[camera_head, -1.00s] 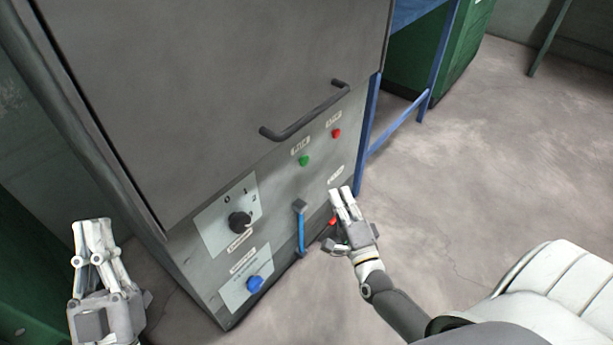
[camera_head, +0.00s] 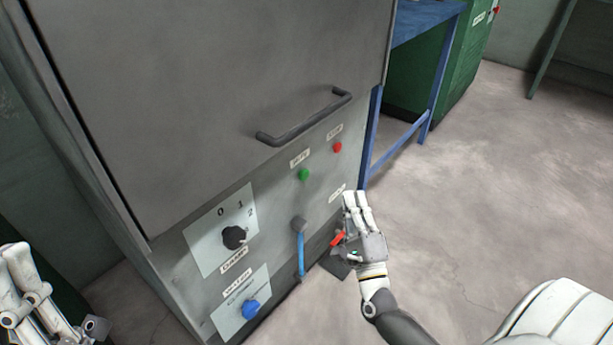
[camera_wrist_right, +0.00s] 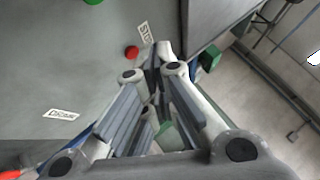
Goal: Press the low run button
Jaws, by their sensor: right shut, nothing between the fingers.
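A grey machine cabinet (camera_head: 212,205) fills the left and middle of the head view. A small green button (camera_head: 303,174) and a small red button (camera_head: 337,147) sit below its handle, each under a label too small to read surely. The red button (camera_wrist_right: 131,52) also shows in the right wrist view near my fingertips, with the green button (camera_wrist_right: 92,2) at the top edge. My right gripper (camera_head: 355,196) is shut and empty, in front of the panel's lower right, apart from both buttons. My left gripper (camera_head: 18,254) is at the left edge, partly cut off.
The panel also carries a black dial (camera_head: 234,238), a blue knob (camera_head: 250,308), a blue lever (camera_head: 301,252) and a red part (camera_head: 337,238) beside my right gripper. A dark bar handle (camera_head: 305,118) juts out above. Blue table legs (camera_head: 373,140) stand right; the floor there is clear.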

